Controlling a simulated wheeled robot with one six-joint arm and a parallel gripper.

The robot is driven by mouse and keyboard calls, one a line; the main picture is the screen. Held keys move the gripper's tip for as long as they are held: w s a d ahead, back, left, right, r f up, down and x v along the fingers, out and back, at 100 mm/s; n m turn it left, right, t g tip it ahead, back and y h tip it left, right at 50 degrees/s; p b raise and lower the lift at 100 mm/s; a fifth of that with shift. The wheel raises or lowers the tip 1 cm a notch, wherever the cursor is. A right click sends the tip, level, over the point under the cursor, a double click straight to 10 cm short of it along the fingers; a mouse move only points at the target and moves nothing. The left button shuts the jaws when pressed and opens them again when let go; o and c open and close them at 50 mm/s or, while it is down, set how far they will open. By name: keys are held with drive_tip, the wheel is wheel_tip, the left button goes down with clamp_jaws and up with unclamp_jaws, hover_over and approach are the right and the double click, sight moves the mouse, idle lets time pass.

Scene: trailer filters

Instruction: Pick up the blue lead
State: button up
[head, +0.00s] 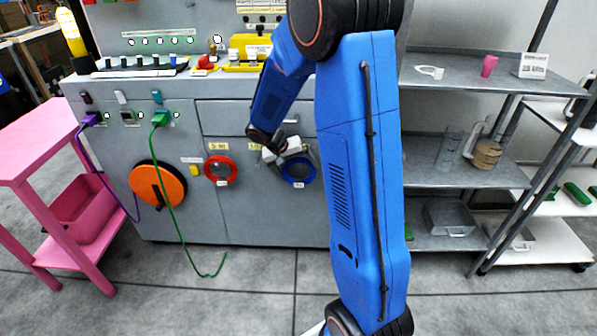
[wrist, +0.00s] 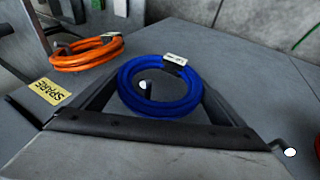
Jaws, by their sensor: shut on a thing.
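The blue lead (head: 299,184) is a coiled ring with a small white tag, at the front of the grey cabinet in the head view. In the wrist view the blue lead (wrist: 160,107) lies between my dark gripper fingers. A peg with a white tip (wrist: 142,85) shows inside the ring, so the coil appears to be around it. My gripper (head: 287,156) is at the top of the coil, shut on it. The exact contact of the fingertips is partly hidden by the coil and the gripper.
A large orange reel (head: 158,184) and a green cable (head: 181,235) are further left. A metal shelf (head: 470,175) stands to the right. A bare hook (wrist: 289,152) sticks out nearby.

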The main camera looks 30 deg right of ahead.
drive_tip(key=shift+r, duration=0.65)
drive_tip(key=s+a+r, duration=0.2)
drive_tip(key=s+a, duration=0.8)
drive_tip(key=s, duration=0.5)
drive_tip(key=shift+r, duration=0.1)
